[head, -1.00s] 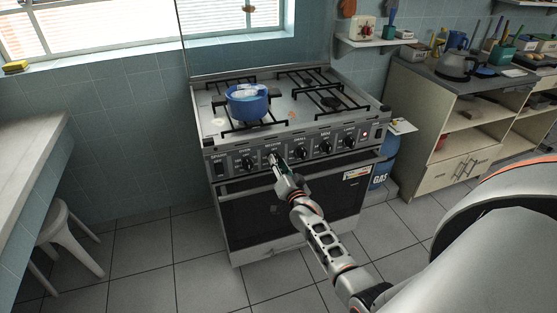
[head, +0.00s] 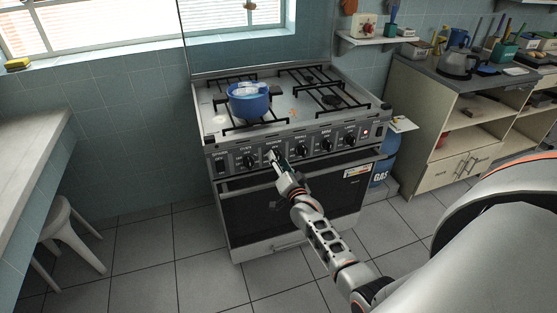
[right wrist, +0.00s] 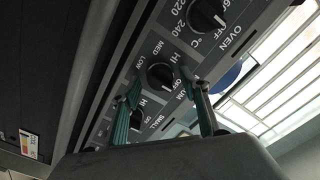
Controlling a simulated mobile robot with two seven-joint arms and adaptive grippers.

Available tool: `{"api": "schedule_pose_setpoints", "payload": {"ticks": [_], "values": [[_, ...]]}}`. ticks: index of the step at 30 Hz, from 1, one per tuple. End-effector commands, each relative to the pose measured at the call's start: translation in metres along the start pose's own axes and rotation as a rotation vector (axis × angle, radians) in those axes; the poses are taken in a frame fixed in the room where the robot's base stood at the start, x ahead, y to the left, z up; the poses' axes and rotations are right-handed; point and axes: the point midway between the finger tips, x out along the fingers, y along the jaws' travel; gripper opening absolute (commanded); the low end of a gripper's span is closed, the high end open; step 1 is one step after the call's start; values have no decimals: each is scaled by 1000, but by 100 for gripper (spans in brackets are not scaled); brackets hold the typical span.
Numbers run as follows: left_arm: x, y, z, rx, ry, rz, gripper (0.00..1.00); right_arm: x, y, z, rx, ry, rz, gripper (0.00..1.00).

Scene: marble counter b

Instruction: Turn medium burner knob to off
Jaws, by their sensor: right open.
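The medium burner knob (right wrist: 160,76) is a round black knob on the stove's grey front panel, with part of its label and the marks HI, MED and LOW beside it. In the right wrist view it sits between the two fingers of my right gripper (right wrist: 160,82), which is open. The fingertips are at the knob's sides; I cannot tell whether they touch it. In the head view my right gripper (head: 275,158) reaches the panel and largely covers this knob. The knob's exact pointer direction is unclear. My left gripper is out of view.
The oven knob (right wrist: 207,13) and the small burner knob (right wrist: 137,118) flank it closely. A blue pot (head: 249,105) stands on the front left burner of the stove (head: 290,118). A white stool (head: 70,235) is at left and a blue gas bottle (head: 384,165) right of the stove.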

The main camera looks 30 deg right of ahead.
Motion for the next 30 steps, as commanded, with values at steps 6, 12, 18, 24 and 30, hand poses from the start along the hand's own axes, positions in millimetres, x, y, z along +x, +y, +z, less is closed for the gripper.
{"api": "schedule_pose_setpoints", "payload": {"ticks": [6,12,18,24,30], "values": [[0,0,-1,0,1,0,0,0,-1,0,-171,1,-1,44],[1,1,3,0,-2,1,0,0,0,1,-526,0,0,44],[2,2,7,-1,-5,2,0,0,1,0,-766,0,0,44],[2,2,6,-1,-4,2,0,0,0,0,-790,1,0,44],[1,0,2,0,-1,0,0,-4,-2,-1,-788,1,0,44]]}}
